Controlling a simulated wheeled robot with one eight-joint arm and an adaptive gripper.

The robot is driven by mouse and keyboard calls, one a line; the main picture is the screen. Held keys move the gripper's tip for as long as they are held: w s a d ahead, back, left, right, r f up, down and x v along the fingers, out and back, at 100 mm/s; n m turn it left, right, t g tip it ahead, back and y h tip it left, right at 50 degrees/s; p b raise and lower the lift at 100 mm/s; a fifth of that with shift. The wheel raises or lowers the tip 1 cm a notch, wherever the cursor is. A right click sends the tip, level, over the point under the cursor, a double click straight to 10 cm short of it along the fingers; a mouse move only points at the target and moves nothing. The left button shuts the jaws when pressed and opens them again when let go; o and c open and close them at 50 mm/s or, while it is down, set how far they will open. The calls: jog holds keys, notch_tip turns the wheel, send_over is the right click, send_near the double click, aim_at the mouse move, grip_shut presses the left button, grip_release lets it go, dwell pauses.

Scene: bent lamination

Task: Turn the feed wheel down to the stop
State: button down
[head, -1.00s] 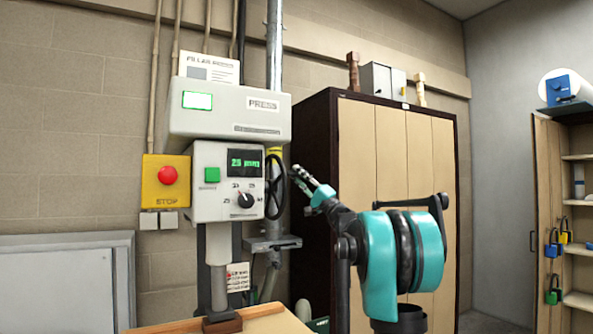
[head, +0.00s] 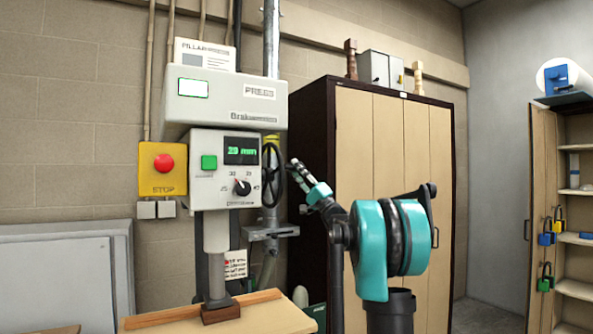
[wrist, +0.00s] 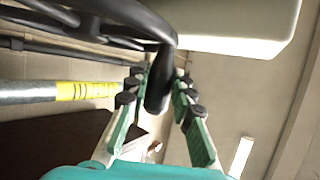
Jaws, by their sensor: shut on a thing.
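The feed wheel (head: 272,174) is a black spoked handwheel on the right side of the grey press (head: 222,165). My gripper (head: 293,168) is at the wheel's right edge. In the wrist view the wheel's black rim (wrist: 135,14) crosses the upper left, and its dark handle (wrist: 157,92) lies between my green-padded fingers (wrist: 163,78). My gripper is shut on this handle. The green display (head: 241,151) seems to read 29 mm, though its first digit is blurred. A dial knob (head: 242,187) sits below it. The press's column ends on a dark block (head: 221,314).
A yellow box with a red stop button (head: 163,163) is left of the press. A tall wooden cabinet (head: 395,190) stands close behind my arm. A small grey bracket (head: 271,232) juts out below the wheel. A wooden table (head: 270,318) is under the press.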

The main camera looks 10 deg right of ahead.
jog(key=c, duration=1.3)
grip_release()
jog(key=shift+w+a+f, duration=0.2)
jog(key=shift+w, duration=0.2)
jog(key=shift+s, duration=0.1)
jog(key=shift+s+d+f, duration=0.1)
jog(key=shift+d, duration=0.1)
jog(key=v, duration=1.1)
jog(key=shift+f, duration=0.25)
jog(key=shift+s+d, duration=0.1)
jog(key=shift+s, duration=0.05)
